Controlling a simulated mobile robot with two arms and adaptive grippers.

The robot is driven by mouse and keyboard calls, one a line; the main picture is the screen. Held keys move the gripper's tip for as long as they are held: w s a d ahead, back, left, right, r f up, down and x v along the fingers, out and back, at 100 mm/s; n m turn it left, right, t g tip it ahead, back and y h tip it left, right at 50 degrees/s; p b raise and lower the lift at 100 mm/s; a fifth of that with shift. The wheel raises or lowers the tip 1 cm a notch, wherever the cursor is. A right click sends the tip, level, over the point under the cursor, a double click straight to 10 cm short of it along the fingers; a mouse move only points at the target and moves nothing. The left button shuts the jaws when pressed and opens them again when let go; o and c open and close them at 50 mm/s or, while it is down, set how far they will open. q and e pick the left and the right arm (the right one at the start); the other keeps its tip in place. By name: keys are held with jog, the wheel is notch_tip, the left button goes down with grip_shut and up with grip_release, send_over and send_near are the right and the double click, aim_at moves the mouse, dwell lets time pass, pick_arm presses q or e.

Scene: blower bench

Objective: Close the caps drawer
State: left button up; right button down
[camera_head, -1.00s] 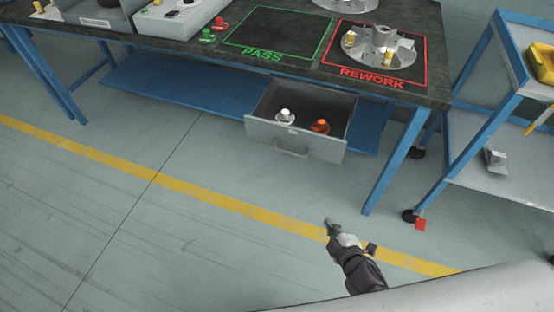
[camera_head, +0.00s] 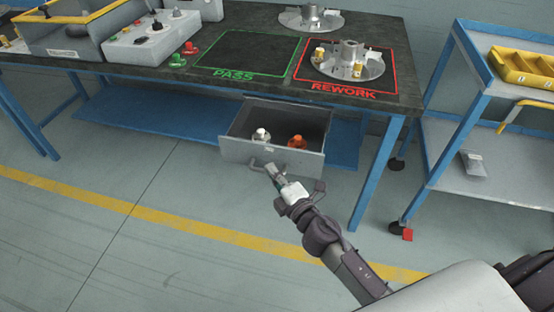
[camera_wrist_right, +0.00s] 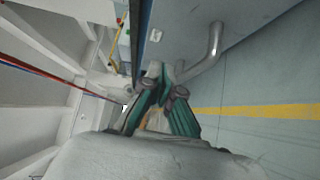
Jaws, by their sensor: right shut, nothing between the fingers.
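The caps drawer (camera_head: 233,151) is a grey drawer hanging under the bench and pulled open. A white cap (camera_head: 261,135) and an orange cap (camera_head: 296,142) are inside it. Its bar handle (camera_head: 258,165) is on the front face, and the handle also shows in the right wrist view (camera_wrist_right: 214,45). My right gripper (camera_head: 270,170) is shut and empty, at the drawer front by the right end of the handle. In the right wrist view its fingertips (camera_wrist_right: 160,72) are close to the drawer face; I cannot tell whether they touch. My left gripper is not in view.
The dark bench top (camera_head: 215,30) carries metal blower parts (camera_head: 348,62) on the red REWORK square. A blue shelf (camera_head: 150,112) runs under the bench. A blue cart (camera_head: 510,180) on wheels stands at the right. The floor before the drawer is clear.

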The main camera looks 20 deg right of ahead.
aim_at(271, 153)
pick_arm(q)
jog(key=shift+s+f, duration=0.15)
pick_arm(e)
jog(key=shift+w+d, duration=0.6)
jog(key=shift+w, duration=0.2)
jog(key=shift+w+d, duration=0.55)
jog(key=shift+w, duration=0.25)
